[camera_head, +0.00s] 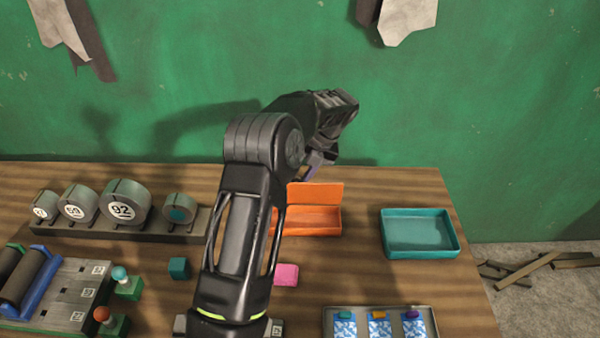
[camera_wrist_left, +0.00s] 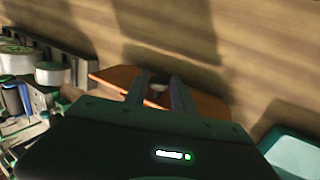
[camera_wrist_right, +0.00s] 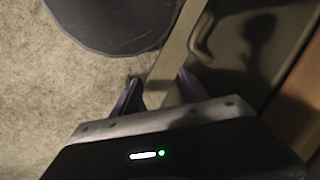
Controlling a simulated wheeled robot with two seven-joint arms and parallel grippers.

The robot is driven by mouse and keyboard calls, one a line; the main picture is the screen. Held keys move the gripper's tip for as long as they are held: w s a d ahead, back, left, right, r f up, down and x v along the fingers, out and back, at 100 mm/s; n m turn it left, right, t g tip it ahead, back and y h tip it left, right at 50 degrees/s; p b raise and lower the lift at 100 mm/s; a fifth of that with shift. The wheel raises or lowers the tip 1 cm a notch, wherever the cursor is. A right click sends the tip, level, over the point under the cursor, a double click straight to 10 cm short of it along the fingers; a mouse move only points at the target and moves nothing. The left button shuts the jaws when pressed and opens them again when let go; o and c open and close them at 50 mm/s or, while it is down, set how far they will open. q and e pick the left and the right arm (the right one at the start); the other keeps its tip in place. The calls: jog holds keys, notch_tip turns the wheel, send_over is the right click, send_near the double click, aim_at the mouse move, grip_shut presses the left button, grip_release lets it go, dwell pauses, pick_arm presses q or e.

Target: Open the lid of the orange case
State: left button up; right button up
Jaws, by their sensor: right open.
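The orange case (camera_head: 308,221) stands on the wooden table in the head view. Its lid (camera_head: 313,194) stands raised at the back and the inside of the case shows. My left arm hides the left end of the case. My left gripper (camera_head: 312,168) is just above and behind the lid's top edge. In the left wrist view its fingers (camera_wrist_left: 159,78) are apart in front of an orange panel, with a small pale spot between them; contact is unclear. My right gripper (camera_wrist_right: 159,78) is open and empty, away from the table above the floor.
A teal tray (camera_head: 418,233) stands right of the case. A pink block (camera_head: 286,274) and a teal block (camera_head: 179,268) lie in front. Several numbered grey discs (camera_head: 125,203) stand in a rack at left. A tray with coloured pieces (camera_head: 379,321) is at the front right.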

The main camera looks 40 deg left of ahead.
pick_arm(q)
jog(key=o, duration=0.3)
jog(key=shift+o, duration=0.2)
jog(key=shift+d+r, duration=0.1)
jog(key=v, duration=0.7)
jog(key=shift+r, duration=0.3)
jog(key=shift+d, duration=0.1)
